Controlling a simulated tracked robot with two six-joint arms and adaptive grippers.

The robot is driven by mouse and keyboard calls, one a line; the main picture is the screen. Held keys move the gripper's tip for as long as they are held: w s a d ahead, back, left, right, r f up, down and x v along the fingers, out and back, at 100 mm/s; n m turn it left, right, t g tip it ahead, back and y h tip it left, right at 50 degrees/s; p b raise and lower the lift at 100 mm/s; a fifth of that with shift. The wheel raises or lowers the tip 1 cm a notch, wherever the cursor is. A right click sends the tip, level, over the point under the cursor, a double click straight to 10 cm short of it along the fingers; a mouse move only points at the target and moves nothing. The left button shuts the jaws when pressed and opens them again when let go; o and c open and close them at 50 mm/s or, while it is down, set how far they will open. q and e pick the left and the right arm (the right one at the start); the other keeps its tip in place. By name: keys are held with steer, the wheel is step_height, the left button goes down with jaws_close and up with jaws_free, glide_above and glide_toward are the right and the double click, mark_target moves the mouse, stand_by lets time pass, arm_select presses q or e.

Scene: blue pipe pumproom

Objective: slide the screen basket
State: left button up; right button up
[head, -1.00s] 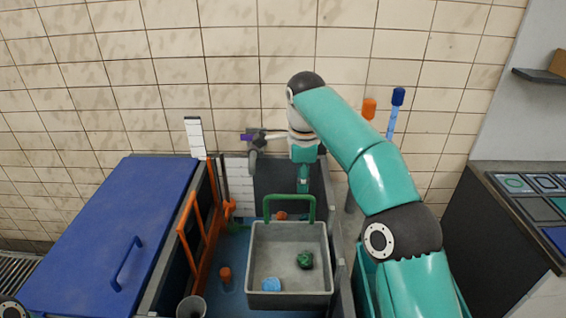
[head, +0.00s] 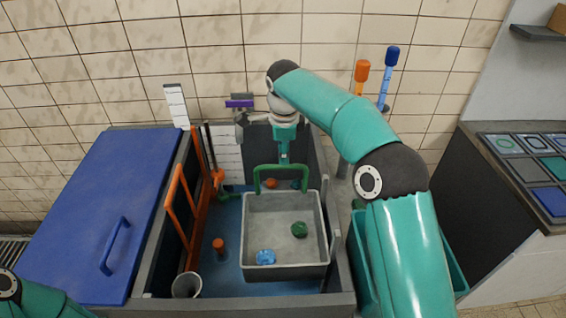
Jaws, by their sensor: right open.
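The screen basket (head: 330,230) is a grey open box with a green hoop handle (head: 256,178) at its far side. It sits in the right part of the open tank (head: 348,285). A green lump (head: 300,230) and a blue lump (head: 266,257) lie in it. My right gripper (head: 284,158) points down at the top bar of the handle, in line with its middle. It is open; its fingers are small here, and I cannot tell whether they touch or straddle the bar. Only a piece of my left arm shows at the lower left; its gripper is out of view.
A blue lid (head: 100,200) covers the tank's left part. An orange frame (head: 182,210) stands left of the basket, near an orange float (head: 218,245) and a grey cup (head: 187,285). A tap with a purple handle (head: 240,103) is behind. A teal bin (head: 455,270) stands right.

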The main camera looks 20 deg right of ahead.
steer(key=shift+w+d+f+p, duration=0.1)
steer(key=shift+w+f+p, duration=0.15)
steer(key=shift+f, duration=1.15)
steer(key=shift+w+d+f+p, duration=0.15)
steer(key=shift+w+f, duration=0.1)
steer(key=shift+f, duration=1.1)
steer(key=shift+a, duration=0.1)
jaws_close()
